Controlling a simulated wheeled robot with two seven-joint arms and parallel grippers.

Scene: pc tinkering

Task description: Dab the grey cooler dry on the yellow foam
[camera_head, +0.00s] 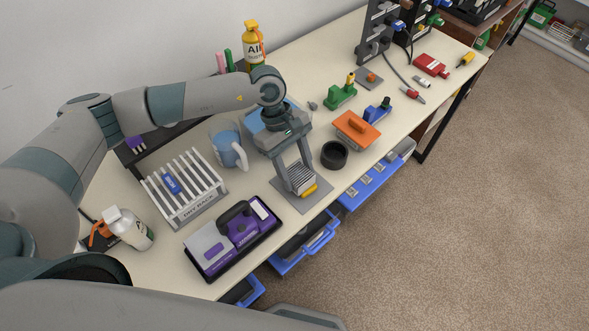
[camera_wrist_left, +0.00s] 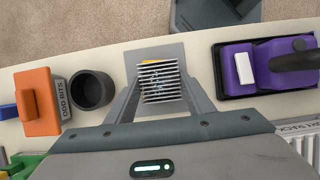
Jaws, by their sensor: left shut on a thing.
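The grey finned cooler (camera_head: 299,178) is between the fingers of my left gripper (camera_head: 300,174), which is shut on it. In the left wrist view the cooler (camera_wrist_left: 162,80) shows its fins, with small bluish-white specks among them. The yellow foam (camera_head: 310,191) lies on a grey square plate (camera_head: 284,203) near the table's front edge. The cooler is over the foam and hides most of it; only a yellow strip (camera_wrist_left: 155,62) shows in the wrist view. I cannot tell whether they touch. My right gripper is not in view.
A purple device (camera_head: 236,236) on a black tray and a white drying rack (camera_head: 190,215) stand left of the plate. A black round cup (camera_head: 334,155) and an orange-lidded box (camera_head: 357,130) stand to the right. Open blue drawers (camera_head: 304,243) jut out in front.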

